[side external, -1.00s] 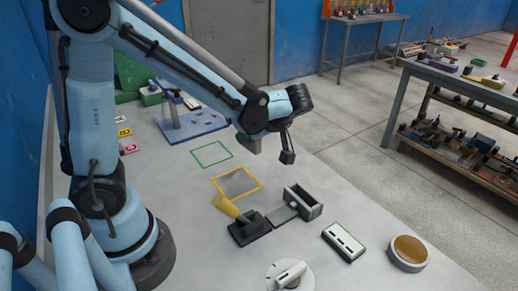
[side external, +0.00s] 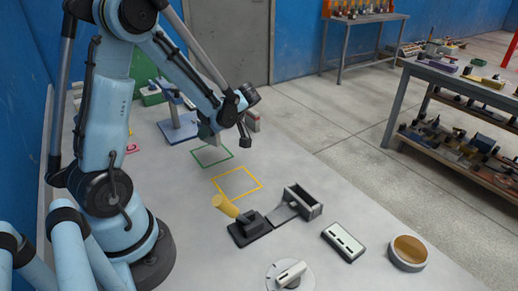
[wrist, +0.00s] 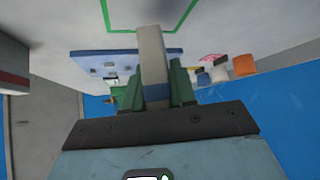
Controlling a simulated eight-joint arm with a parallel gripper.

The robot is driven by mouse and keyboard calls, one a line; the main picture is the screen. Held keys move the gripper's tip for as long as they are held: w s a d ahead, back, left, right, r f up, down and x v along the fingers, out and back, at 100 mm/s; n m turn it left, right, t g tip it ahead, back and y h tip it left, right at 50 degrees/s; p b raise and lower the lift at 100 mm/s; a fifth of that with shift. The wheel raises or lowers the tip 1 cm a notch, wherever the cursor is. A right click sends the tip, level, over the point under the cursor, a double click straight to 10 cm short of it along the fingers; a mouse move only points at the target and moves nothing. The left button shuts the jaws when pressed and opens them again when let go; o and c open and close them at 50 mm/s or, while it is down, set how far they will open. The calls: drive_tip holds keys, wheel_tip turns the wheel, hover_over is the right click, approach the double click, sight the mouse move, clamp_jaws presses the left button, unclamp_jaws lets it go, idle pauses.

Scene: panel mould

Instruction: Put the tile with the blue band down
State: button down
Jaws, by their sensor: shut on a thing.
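My gripper (wrist: 155,92) has green fingers, seen in the wrist view, shut on a grey tile (wrist: 151,48). A dark blue band (wrist: 157,92) crosses the tile between the fingers. In the side external view the held tile (side external: 208,136) hangs below the wrist, close over the far part of the green outlined square (side external: 226,151). The square's green line (wrist: 187,18) also shows beyond the tile's end in the wrist view. I cannot tell whether the tile touches the table. A yellow outlined square (side external: 251,174) lies nearer the camera and is empty.
A blue plate (side external: 178,133) with an upright post stands just left of the green square. A black fixture with a yellow cylinder (side external: 225,206), a white switch box (side external: 343,242) and a round bowl (side external: 408,253) sit nearer.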

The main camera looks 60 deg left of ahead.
sight(210, 142)
drive_tip(key=shift+a+f, duration=0.15)
drive_tip(key=shift+f, duration=1.9)
drive_tip(key=c, duration=0.9)
unclamp_jaws()
drive_tip(key=shift+f, duration=0.1)
drive_tip(key=v, duration=1.2)
drive_tip(key=shift+s+d+r+m+t+h, duration=0.55)
drive_tip(key=shift+d+m+t+h, duration=1.05)
drive_tip(key=shift+d+m, duration=1.6)
drive_tip(key=shift+s+d+r+m+t+h, duration=0.25)
drive_tip(key=shift+d+r+m+t+h, duration=1.3)
drive_tip(key=shift+m, duration=2.7)
drive_tip(key=shift+s+d+m+t+h, duration=0.4)
drive_tip(key=shift+d+m+t+h, duration=0.55)
drive_tip(key=shift+d+m+t, duration=1.9)
